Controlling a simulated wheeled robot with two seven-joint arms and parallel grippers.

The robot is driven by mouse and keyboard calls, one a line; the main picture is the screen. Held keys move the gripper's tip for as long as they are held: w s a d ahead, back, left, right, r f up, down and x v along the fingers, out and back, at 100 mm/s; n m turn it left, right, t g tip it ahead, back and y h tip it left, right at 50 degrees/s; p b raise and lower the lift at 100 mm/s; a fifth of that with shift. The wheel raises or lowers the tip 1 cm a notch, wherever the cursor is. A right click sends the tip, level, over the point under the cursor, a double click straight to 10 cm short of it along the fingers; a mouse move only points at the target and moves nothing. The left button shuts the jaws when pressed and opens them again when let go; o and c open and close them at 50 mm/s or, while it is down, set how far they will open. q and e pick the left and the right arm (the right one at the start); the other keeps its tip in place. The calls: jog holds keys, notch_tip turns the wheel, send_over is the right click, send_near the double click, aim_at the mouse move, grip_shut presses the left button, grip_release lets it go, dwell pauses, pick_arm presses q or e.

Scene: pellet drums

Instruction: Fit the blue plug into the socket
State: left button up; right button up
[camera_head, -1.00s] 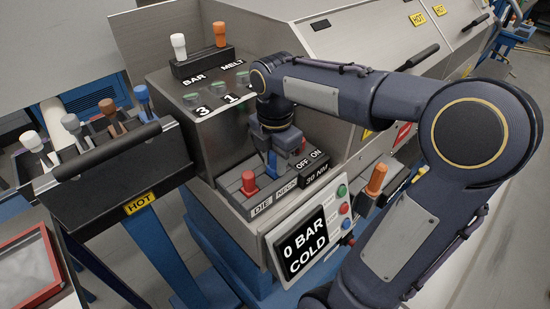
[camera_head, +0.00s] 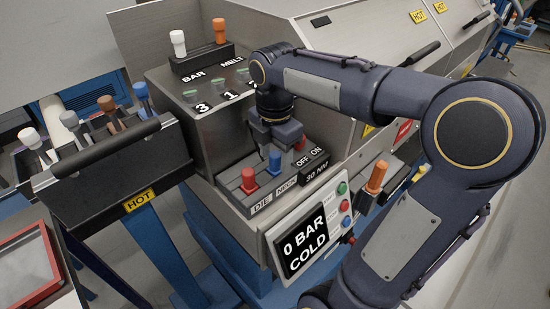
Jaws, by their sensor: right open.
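A blue plug (camera_head: 274,159) stands upright in the black block (camera_head: 235,197) on the machine, behind the NECK label. A red plug (camera_head: 248,179) stands to its left, behind the DIE label. My right gripper (camera_head: 274,145) is right above the blue plug, fingers pointing down and open. The fingers are close around or just over the plug's top; I cannot tell whether they touch it. The hole under the plug is hidden. My left gripper is not in view.
A rack (camera_head: 130,175) marked HOT at left holds several coloured handles, one blue (camera_head: 141,92). A display panel (camera_head: 303,240) reads 0 BAR, COLD. An orange-handled lever (camera_head: 376,178) stands to its right. White and orange levers stand on the box behind.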

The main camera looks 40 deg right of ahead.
aim_at(275, 154)
notch_tip(275, 154, up, 6)
dwell(0.7)
jog(key=s+a+f+m+t+y, duration=0.1)
jog(key=s+a+f+m+t, duration=0.1)
jog(key=m, duration=0.5)
jog(key=s+a+f+m+t+y, duration=0.1)
jog(key=s+a+f+m, duration=0.3)
jog(key=s+m, duration=0.3)
jog(key=s+a+f+m+t+y, duration=0.1)
jog(key=s+a+f+m+t, duration=0.1)
jog(key=m, duration=0.4)
jog(key=shift+s+a+f+m+t+y+p, duration=0.2)
jog(key=shift+s+a+f, duration=0.2)
jog(key=shift+s+a, duration=0.2)
jog(key=shift+s+a+f+m+t+y+p, duration=0.1)
jog(key=shift+s+a+f+m+y+p, duration=0.1)
jog(key=shift+s+a+f, duration=0.3)
jog(key=shift+s+r, duration=0.1)
